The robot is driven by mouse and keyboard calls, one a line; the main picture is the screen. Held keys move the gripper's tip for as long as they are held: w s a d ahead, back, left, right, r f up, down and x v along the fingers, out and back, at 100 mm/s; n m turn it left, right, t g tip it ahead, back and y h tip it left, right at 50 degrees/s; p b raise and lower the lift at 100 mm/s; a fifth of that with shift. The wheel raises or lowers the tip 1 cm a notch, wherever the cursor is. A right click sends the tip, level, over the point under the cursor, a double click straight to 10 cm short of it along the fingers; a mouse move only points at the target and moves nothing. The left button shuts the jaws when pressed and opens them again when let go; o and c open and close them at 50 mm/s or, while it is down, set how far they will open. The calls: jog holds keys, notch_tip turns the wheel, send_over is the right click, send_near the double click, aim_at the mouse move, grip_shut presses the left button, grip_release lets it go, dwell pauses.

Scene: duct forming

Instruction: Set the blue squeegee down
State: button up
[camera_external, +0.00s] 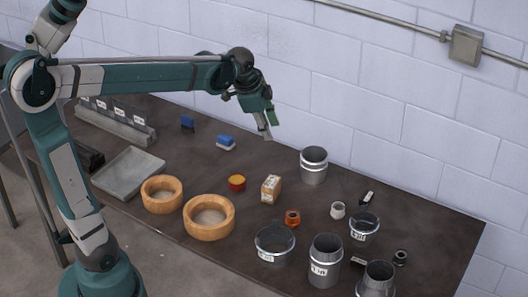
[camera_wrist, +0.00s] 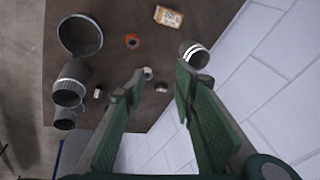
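Two small blue-topped tools rest on the dark table (camera_external: 330,195), toward its back left. One (camera_external: 187,123) has a dark lower part, and the other (camera_external: 226,142) has a pale lower part. Both are too small for me to tell surely which is the blue squeegee. My gripper (camera_external: 267,125) is in the air above the table's back edge, to the right of both blue tools and apart from them. In the wrist view my gripper (camera_wrist: 154,88) has its two green fingers spread, and I see nothing held between them.
A grey tray (camera_external: 128,172), two wooden rings (camera_external: 162,195) (camera_external: 209,216) and a labelled rack (camera_external: 115,122) stand on the left. A small box (camera_external: 271,189) stands mid-table. Several metal duct pieces (camera_external: 314,166) crowd the right. A block wall (camera_external: 400,90) runs behind.

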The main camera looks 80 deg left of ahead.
jog(key=s+d+f+n+t, duration=0.1)
jog(key=s+d, duration=0.4)
jog(key=d, duration=0.5)
jog(key=s+d+f+n+t+h, duration=0.1)
jog(key=s+d+f, duration=0.2)
jog(key=s+d, duration=0.3)
jog(key=s+d+f+n+t+h, duration=0.1)
jog(key=s+d, duration=0.4)
jog(key=d, duration=1)
jog(key=shift+s+d+f+n+t, duration=0.3)
jog(key=shift+s+f+n, duration=0.1)
jog(key=shift+f, duration=0.1)
